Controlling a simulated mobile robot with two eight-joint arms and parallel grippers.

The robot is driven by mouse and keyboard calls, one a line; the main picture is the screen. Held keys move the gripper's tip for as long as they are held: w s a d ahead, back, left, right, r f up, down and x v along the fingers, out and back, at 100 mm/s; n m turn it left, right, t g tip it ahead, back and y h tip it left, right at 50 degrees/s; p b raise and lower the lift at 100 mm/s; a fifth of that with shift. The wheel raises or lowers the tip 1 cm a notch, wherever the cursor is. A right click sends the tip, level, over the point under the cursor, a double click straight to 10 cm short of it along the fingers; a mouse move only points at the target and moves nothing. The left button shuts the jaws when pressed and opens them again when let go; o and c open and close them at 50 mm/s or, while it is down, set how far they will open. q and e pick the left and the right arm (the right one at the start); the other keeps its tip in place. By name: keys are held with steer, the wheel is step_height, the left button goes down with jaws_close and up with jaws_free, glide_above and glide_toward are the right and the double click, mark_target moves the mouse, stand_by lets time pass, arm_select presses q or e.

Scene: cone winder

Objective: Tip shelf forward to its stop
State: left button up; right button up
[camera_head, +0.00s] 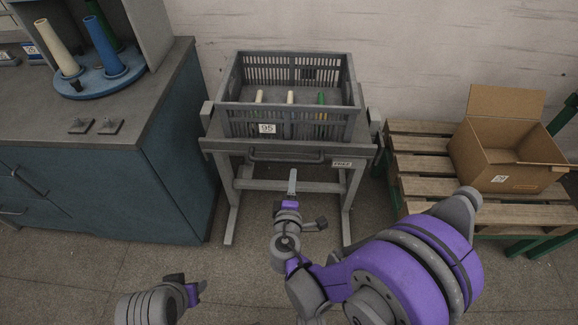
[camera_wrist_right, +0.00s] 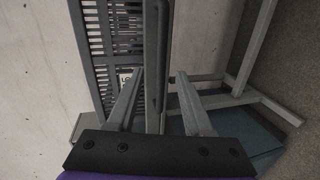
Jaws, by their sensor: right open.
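The shelf (camera_head: 215,146) is the top of a grey metal stand against the wall, and it looks about level. A dark handle bar (camera_head: 262,158) runs along its front edge. My right gripper (camera_head: 292,176) is below and in front of the handle. In the right wrist view the open, empty fingers (camera_wrist_right: 162,78) point towards the shelf front, and the dark bar (camera_wrist_right: 157,60) shows between them. I cannot tell whether they touch it. My left gripper (camera_head: 198,289) is low at the front left, away from the shelf, and its finger opening is unclear.
A grey slatted crate (camera_head: 240,118) with several cones sits on the shelf. A blue cabinet (camera_head: 110,185) with a cone turntable stands close at left. A wooden pallet (camera_head: 420,187) with an open cardboard box (camera_head: 505,165) stands at right. Floor in front is clear.

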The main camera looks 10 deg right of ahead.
mark_target(290, 159)
steer(key=shift+n+t, duration=0.3)
steer(key=shift+n, duration=0.1)
steer(key=x, duration=0.3)
steer(key=a+x, duration=0.1)
steer(key=x, duration=0.7)
steer(key=shift+w+a+f+b, duration=0.15)
steer(key=shift+a+f+b, duration=0.15)
steer(key=shift+f, duration=0.1)
jaws_close()
stand_by(0.5)
